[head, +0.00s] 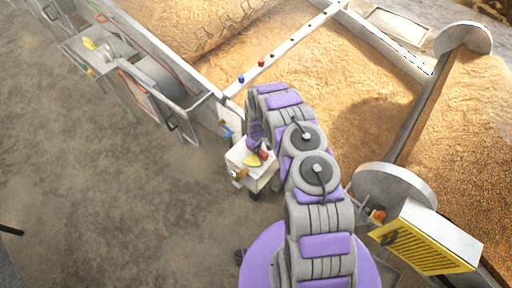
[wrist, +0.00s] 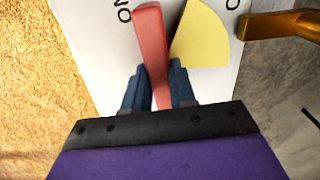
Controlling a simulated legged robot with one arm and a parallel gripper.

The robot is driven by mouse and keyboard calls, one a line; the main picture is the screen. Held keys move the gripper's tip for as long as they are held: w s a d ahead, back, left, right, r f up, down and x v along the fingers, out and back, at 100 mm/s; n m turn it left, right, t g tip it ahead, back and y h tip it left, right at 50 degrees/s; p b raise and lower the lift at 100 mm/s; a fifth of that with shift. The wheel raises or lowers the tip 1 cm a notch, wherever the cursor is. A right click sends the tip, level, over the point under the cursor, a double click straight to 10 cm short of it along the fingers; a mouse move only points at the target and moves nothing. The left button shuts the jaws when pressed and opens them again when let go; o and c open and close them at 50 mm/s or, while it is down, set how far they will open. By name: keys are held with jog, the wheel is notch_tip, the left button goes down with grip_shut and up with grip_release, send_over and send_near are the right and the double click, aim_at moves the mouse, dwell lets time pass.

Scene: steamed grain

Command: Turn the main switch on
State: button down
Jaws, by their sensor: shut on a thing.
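The main switch shows as a red lever (wrist: 151,50) on a white panel (wrist: 90,40) in the wrist view, beside a yellow sector marking (wrist: 201,40). The lever stands nearly upright in the picture, with its top leaning slightly left. My gripper (wrist: 158,85) is shut on the lever, with one dark blue finger on each side of it. In the head view the white switch box (head: 240,157) stands in front of my arm, with a red part (head: 263,154) and yellow part on top. The arm partly hides the contact there.
An orange-brown bar (wrist: 280,24) juts in at the right of the wrist view. In the head view, grain beds (head: 345,60) with metal rims lie behind the box. A yellow-striped machine (head: 425,245) stands at the right.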

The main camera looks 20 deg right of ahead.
jog(key=shift+s+f, duration=0.3)
jog(key=shift+s, duration=0.1)
jog(key=c, duration=1.1)
grip_release()
jog(key=shift+o, duration=0.9)
jog(key=shift+w, duration=0.25)
jog(key=shift+w+r, duration=0.15)
jog(key=shift+r, duration=0.5)
notch_tip(320, 180, up, 16)
jog(key=p, duration=0.1)
